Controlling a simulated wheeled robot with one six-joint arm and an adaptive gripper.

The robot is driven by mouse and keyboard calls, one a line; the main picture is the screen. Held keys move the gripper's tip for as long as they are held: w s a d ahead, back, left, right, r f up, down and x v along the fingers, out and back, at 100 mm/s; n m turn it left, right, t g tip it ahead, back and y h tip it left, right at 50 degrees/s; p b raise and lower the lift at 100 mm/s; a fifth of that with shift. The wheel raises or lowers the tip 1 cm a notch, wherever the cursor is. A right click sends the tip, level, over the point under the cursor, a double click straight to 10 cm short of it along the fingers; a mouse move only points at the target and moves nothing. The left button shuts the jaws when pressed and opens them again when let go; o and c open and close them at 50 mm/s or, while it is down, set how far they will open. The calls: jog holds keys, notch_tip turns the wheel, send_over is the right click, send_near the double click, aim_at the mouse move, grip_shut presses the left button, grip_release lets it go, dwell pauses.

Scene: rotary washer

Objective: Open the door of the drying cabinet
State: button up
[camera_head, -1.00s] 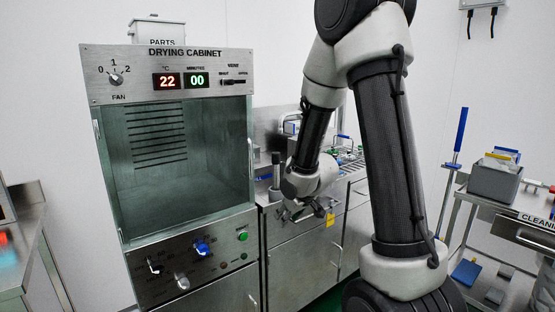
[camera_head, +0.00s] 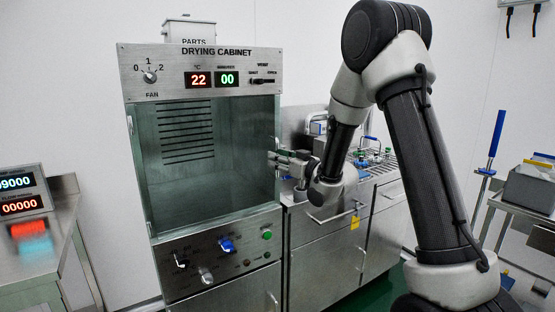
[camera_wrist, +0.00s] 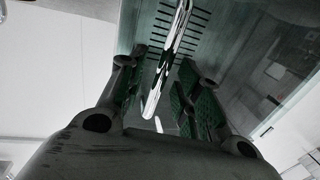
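The drying cabinet (camera_head: 205,60) stands left of centre with its glass door (camera_head: 205,195) shut across the front. In the wrist view the shiny handle (camera_wrist: 168,60) runs between my two fingers. My gripper (camera_head: 274,161) is at the handle, with its fingers pointing left toward the cabinet. In the wrist view my gripper (camera_wrist: 160,75) is open, with gaps visible on both sides of the handle.
A steel counter (camera_head: 325,220) with a rail and small items stands right of the cabinet. A bench with a red digital display (camera_head: 20,205) is at left. A trolley with a grey bin (camera_head: 528,190) is at far right. Floor before the cabinet is largely out of view.

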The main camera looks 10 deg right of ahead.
jog(key=shift+w+a, duration=0.3)
jog(key=shift+w, duration=0.25)
jog(key=shift+c, duration=0.2)
grip_shut()
jog(key=shift+s, duration=0.1)
